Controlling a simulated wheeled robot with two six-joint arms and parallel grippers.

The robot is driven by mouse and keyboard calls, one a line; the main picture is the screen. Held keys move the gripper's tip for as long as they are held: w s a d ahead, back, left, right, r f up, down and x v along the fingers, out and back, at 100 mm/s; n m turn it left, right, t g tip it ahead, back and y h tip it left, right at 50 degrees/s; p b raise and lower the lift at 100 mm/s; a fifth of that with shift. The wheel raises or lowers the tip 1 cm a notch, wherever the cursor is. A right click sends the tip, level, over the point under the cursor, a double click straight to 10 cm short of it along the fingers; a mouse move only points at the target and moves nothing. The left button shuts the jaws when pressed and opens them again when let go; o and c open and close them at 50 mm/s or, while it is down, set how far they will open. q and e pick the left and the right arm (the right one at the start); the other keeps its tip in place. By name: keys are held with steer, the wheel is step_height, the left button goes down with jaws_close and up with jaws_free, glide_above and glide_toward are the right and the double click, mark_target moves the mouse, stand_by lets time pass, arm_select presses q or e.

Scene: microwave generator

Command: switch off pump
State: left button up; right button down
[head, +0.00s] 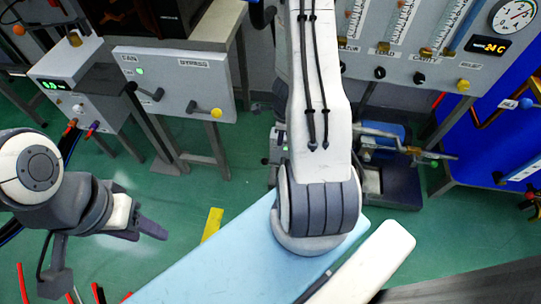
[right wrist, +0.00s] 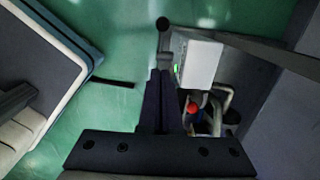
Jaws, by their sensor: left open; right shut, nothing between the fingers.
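In the right wrist view, a pale grey box (right wrist: 203,62) with a small green light stands ahead of my right gripper. A dark lever (right wrist: 163,24) with a round knob shows at its left side. No label shows whether this is the pump. My right gripper (right wrist: 160,73) is shut and empty, its tips close to the lever's lower part; contact cannot be told. My left gripper (head: 150,228) is open and empty above the green floor, at the left.
A grey panel (head: 180,72) with a green light, black lever and yellow knob (head: 216,112) stands at the back left. A white box with green digits (head: 66,60) is left of it. Flow meters and a gauge (head: 513,15) are at the back right. Pipes (right wrist: 213,112) lie beside my right fingers.

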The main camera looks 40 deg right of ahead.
steer(key=shift+s+d+f, duration=0.1)
steer(key=shift+d+f, duration=0.05)
steer(key=shift+f, duration=0.15)
steer(key=b, duration=0.9)
glide_above(271, 163)
steer(key=s+d, duration=0.2)
step_height(271, 163, down, 10)
steer(key=shift+s+r, duration=0.1)
steer(key=shift+w+a+f+b, duration=0.45)
steer(key=shift+w+a+f, duration=0.15)
steer(key=shift+f, duration=0.15)
steer(key=shift+w+a+f, duration=0.4)
steer(key=shift+w+f, duration=0.1)
steer(key=shift+w, duration=0.1)
